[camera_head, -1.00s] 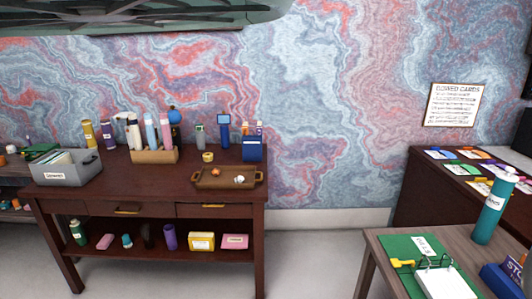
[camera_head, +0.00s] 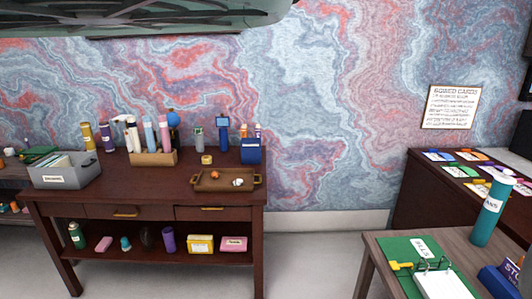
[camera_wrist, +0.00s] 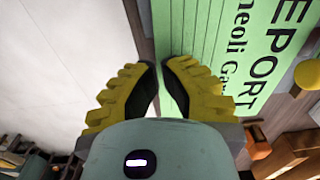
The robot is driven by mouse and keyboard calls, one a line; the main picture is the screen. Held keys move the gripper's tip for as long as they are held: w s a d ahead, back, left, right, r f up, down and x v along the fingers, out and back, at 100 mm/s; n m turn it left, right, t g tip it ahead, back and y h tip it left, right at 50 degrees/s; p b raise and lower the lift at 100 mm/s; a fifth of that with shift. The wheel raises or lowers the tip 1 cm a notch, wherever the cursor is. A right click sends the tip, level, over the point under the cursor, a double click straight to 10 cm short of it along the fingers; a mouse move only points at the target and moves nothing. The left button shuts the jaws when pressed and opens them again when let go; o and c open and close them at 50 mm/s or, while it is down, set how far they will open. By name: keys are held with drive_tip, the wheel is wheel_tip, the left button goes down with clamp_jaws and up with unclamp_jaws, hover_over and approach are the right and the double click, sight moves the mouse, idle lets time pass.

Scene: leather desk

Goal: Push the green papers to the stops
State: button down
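The green papers (camera_wrist: 215,40) fill the upper middle of the wrist view. They bear dark print reading "EPORT", and several thin parallel lines along their left side look like edges of overlapping sheets. My gripper (camera_wrist: 160,66) has yellow ribbed fingers with dark tips. The tips are together, with at most a thin gap and no object seen between them. They lie at the papers' left edge; I cannot tell whether they touch it. My gripper does not show in the head view. I cannot make out the stops for certain in either view.
The head view shows a dark wooden desk (camera_head: 120,192) with a tray (camera_head: 228,187), and a nearer table with a green folder-like sheet (camera_head: 395,248) and teal bottle (camera_head: 486,212).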

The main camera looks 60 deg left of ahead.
drive_tip(key=shift+s+a+p, duration=0.25)
drive_tip(key=shift+s+a, duration=0.4)
drive_tip(key=shift+s, duration=0.25)
drive_tip(key=shift+s+a+p, duration=0.25)
drive_tip(key=shift+s+a, duration=0.35)
drive_tip(key=shift+s, duration=0.3)
drive_tip(key=shift+f+b, duration=1.15)
drive_tip(key=shift+f, duration=0.2)
drive_tip(key=shift+w+d+b, duration=0.5)
drive_tip(key=shift+w+b, duration=0.05)
drive_tip(key=shift+w, duration=0.2)
drive_tip(key=shift+w+d+b, duration=0.5)
drive_tip(key=shift+w, duration=0.2)
drive_tip(key=shift+s+a, duration=0.15)
drive_tip(key=shift+s, duration=0.05)
drive_tip(key=shift+s+a, duration=0.3)
drive_tip(key=shift+s, duration=0.15)
drive_tip(key=shift+r+p, duration=0.15)
drive_tip(key=shift+p, duration=0.15)
wheel_tip(320, 180, up, 7)
drive_tip(key=p, duration=0.3)
idle(0.6)
